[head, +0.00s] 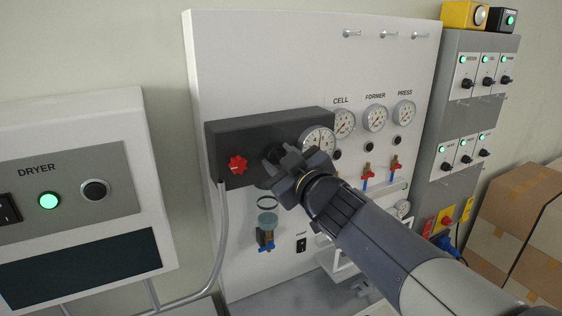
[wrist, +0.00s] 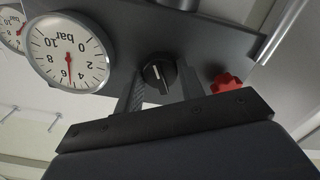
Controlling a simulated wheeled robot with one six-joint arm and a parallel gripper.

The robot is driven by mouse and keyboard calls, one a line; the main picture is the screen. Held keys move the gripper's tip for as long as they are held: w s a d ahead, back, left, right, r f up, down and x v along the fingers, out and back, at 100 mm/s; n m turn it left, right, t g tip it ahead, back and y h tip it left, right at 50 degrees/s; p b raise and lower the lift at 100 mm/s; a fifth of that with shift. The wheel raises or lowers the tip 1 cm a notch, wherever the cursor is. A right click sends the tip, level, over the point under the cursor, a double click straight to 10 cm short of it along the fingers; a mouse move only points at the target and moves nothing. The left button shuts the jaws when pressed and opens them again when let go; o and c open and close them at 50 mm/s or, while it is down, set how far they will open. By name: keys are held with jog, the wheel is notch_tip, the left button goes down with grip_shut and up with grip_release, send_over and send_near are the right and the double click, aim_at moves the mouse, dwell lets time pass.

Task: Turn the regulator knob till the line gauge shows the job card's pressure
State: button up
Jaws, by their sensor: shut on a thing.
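The black regulator knob (wrist: 158,74) has a white line across its face and sits between my fingers in the wrist view. My gripper (wrist: 161,84) is shut on it; in the head view my gripper (head: 277,163) reaches the dark regulator box and largely hides the knob. The line gauge (wrist: 68,52), marked bar, appears upside down in the wrist view. Its red needle points between 4 and 6. The same gauge (head: 318,139) is partly covered by my gripper in the head view. I cannot make out a job card.
A red star-shaped knob (head: 238,165) sits left of my gripper on the dark box (head: 219,139). CELL (head: 342,123), FORMER (head: 375,118) and PRESS (head: 404,113) gauges are to the right, above red-handled valves.

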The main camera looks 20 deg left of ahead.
dwell(0.5)
jog(key=o, duration=1)
jog(key=shift+s+d, duration=0.1)
jog(key=shift+d, duration=0.05)
jog(key=v, duration=1)
jog(key=shift+d, duration=0.2)
jog(key=shift+s, duration=0.15)
